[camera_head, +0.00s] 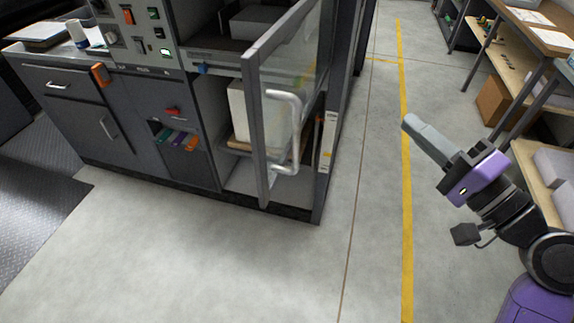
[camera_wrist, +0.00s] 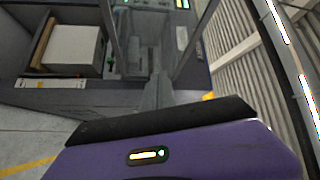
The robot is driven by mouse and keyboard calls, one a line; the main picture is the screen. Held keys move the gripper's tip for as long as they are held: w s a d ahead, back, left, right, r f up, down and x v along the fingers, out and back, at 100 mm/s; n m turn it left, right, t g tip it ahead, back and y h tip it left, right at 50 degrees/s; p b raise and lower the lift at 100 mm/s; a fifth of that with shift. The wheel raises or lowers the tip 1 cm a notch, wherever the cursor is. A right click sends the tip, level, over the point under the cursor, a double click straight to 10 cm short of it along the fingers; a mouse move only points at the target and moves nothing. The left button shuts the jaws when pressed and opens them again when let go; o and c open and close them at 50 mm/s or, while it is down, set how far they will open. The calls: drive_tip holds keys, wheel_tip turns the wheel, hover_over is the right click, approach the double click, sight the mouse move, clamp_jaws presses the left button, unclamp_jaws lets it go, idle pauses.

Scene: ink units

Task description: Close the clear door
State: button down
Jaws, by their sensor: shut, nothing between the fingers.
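The clear door (camera_head: 279,98) stands open in the head view, swung out from the front of the dark grey machine. It has a grey frame, a see-through pane and a light grey bar handle (camera_head: 284,130) on its face. My gripper (camera_head: 408,122) is at the right of the head view, shut and empty, with its fingertips pointing up and left. It is apart from the door, with open floor between them. In the wrist view my shut fingers (camera_wrist: 156,92) point toward the machine, where framed parts show; I cannot tell which belong to the door.
The machine cabinet (camera_head: 145,125) fills the left, with a control panel and drawers. A white block (camera_head: 240,112) sits in the bay behind the door. Shelving (camera_head: 540,50) with a cardboard box (camera_head: 496,101) stands at the right. The floor in front is clear.

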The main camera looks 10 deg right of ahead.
drive_tip(key=s+a+r+n+g+y, duration=0.2)
drive_tip(key=s+a+n+g+y, duration=0.15)
drive_tip(key=a+y, duration=0.25)
drive_tip(key=g+y, duration=0.3)
drive_tip(key=g, duration=0.2)
approach(264, 155)
drive_tip(key=shift+n, duration=0.35)
drive_tip(key=p+x, duration=0.1)
drive_tip(key=x, duration=0.6)
drive_tip(key=shift+p, duration=0.3)
